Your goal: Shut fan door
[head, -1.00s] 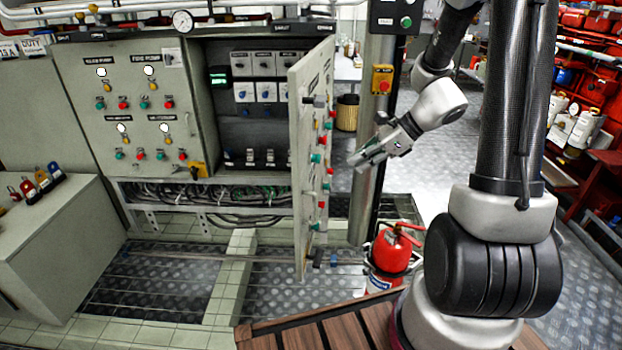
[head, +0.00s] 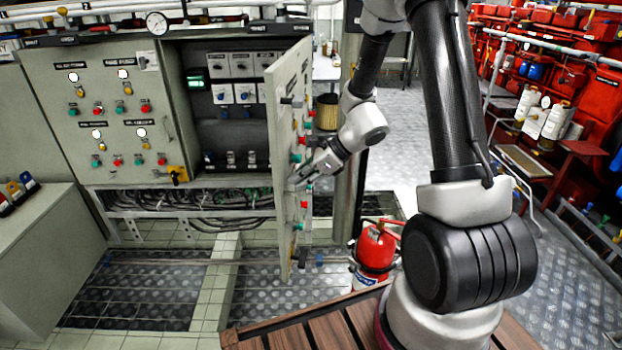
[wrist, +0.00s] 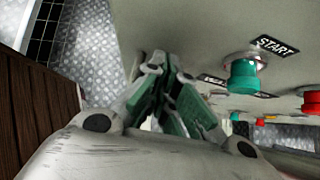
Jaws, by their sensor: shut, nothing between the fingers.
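The fan door (head: 288,150) is a pale grey panel with coloured buttons on its outer face. It stands swung open from the right part of the cabinet, whose dark interior (head: 232,120) shows. My gripper (head: 298,182) is at the door's outer face, at about mid-height, among the buttons. In the wrist view my gripper (wrist: 172,98) has its green-padded fingers shut and empty, close to the door face (wrist: 200,30). A green START button (wrist: 242,75) is to the right of the fingers. I cannot tell whether the fingertips touch the door.
A red fire extinguisher (head: 375,248) stands below my arm, right of the door. A post (head: 347,205) rises behind my gripper. A closed panel (head: 110,120) is left of the opening. Cables (head: 200,200) run under the cabinet. Floor at the left front is clear.

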